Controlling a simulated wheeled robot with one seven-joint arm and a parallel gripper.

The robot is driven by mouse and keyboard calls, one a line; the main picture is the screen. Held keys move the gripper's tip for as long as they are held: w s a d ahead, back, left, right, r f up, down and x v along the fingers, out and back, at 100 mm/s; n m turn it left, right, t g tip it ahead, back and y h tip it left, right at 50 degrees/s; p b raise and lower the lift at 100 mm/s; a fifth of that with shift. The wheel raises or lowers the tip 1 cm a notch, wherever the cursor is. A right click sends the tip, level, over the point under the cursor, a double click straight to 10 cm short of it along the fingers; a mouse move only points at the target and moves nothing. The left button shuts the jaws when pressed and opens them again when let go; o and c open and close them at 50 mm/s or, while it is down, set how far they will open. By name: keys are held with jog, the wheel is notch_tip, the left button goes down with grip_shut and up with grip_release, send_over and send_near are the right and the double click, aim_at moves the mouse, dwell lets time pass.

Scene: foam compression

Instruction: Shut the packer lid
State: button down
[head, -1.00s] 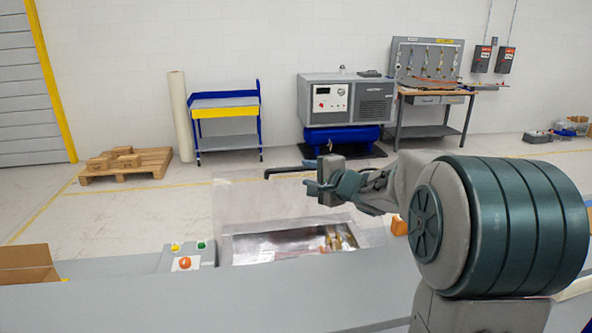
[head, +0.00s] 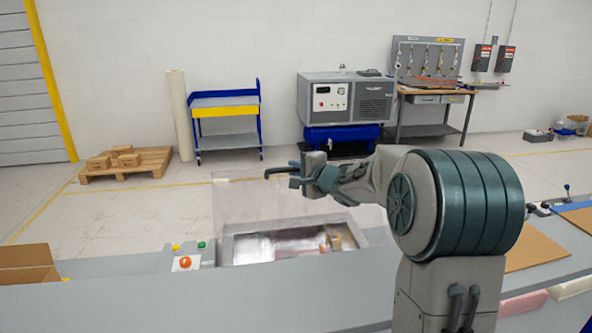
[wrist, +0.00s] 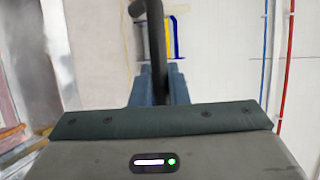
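The packer is the grey unit with a metal-lined opening (head: 290,246) in the front bench. Its clear lid (head: 240,200) stands raised behind the opening, with a black bar handle (head: 276,171) at its upper right. My gripper (head: 294,174) is at the handle's right part, its blue fingers above and below the bar with a small gap. In the wrist view the black handle (wrist: 157,45) runs between the two finger tips (wrist: 159,88). Contact between fingers and handle is hard to make out.
A control box with a red-orange button (head: 185,262) sits left of the opening. An open cardboard box (head: 27,264) is at far left. Brown sheets (head: 535,250) lie on the bench at right. The floor behind the lid is clear up to the wall equipment.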

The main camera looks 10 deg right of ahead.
jog(key=w+f, duration=0.6)
jog(key=shift+f, duration=0.2)
jog(key=shift+w, duration=0.1)
jog(key=c, duration=1.4)
grip_release()
jog(key=shift+r, duration=0.1)
jog(key=b+v, duration=0.1)
jog(key=v, duration=1.3)
